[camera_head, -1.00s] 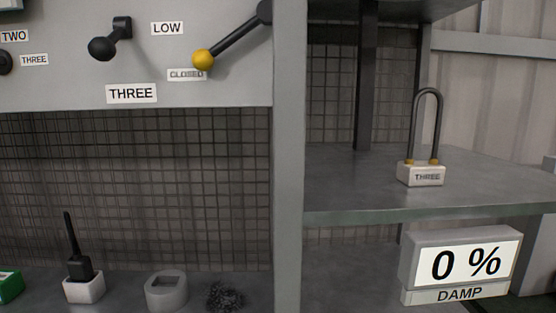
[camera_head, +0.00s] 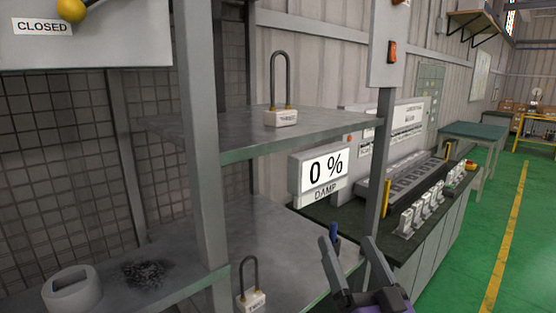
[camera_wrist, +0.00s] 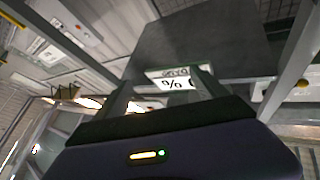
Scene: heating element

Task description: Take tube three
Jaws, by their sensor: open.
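Tube three (camera_head: 281,88) is a dark U-shaped tube on a pale base labelled THREE. It stands upright on the upper shelf (camera_head: 235,139) in the head view. My gripper (camera_head: 348,243) is open and empty at the lower right of the head view. In that picture it is below and to the right of tube three and apart from it. In the wrist view the open fingers (camera_wrist: 162,88) frame the damp display; I cannot make out tube three there.
A similar tube (camera_head: 250,284), its label unreadable, stands on the lower shelf. The DAMP display (camera_head: 322,176) reads 0 %. A grey post (camera_head: 203,150) rises left of tube three. A bench with several white switches (camera_head: 422,210) is on the right.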

